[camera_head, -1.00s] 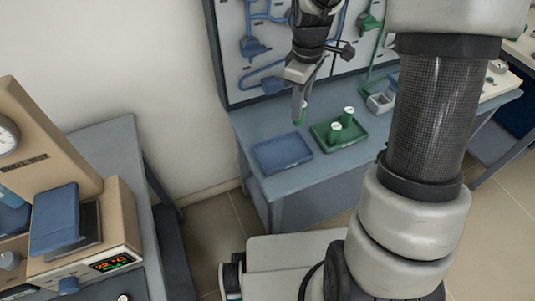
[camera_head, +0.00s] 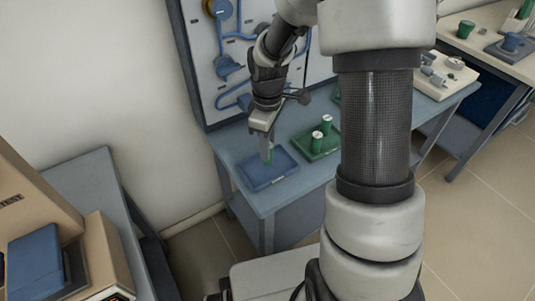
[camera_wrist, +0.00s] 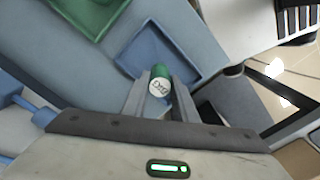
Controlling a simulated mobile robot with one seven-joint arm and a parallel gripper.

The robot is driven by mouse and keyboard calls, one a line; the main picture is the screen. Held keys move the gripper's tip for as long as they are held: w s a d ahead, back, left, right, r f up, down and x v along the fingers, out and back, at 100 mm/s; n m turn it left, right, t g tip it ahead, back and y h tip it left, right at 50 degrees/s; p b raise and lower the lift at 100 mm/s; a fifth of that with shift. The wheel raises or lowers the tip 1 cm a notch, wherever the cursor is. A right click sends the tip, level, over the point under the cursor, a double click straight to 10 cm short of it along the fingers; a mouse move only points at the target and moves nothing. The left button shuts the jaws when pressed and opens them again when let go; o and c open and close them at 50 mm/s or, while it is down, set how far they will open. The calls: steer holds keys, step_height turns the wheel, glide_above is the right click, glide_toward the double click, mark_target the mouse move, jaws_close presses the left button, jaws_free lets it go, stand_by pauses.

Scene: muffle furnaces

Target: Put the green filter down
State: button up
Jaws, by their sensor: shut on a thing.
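The green filter (camera_wrist: 160,82) is a small green cylinder with a white, marked end. My gripper (camera_wrist: 162,98) is shut on it, with a finger on each side. In the head view my gripper (camera_head: 268,152) points down over the blue tray (camera_head: 283,180), and only a sliver of green shows at its fingertips. The blue tray also shows in the wrist view (camera_wrist: 195,72), behind the filter. I cannot tell whether the filter touches the tray floor.
A green tray (camera_head: 306,156) holding two green cylinders with white tops (camera_head: 317,141) stands right of the blue tray on the blue-grey table (camera_head: 235,150). A board with blue tubing (camera_head: 205,95) rises behind. A tan furnace (camera_head: 105,250) stands at lower left.

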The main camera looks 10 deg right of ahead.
steer(key=shift+f, duration=1.35)
steer(key=shift+f+b, duration=0.15)
steer(key=shift+b, duration=0.15)
steer(key=o, duration=1)
steer(key=shift+o, duration=0.2)
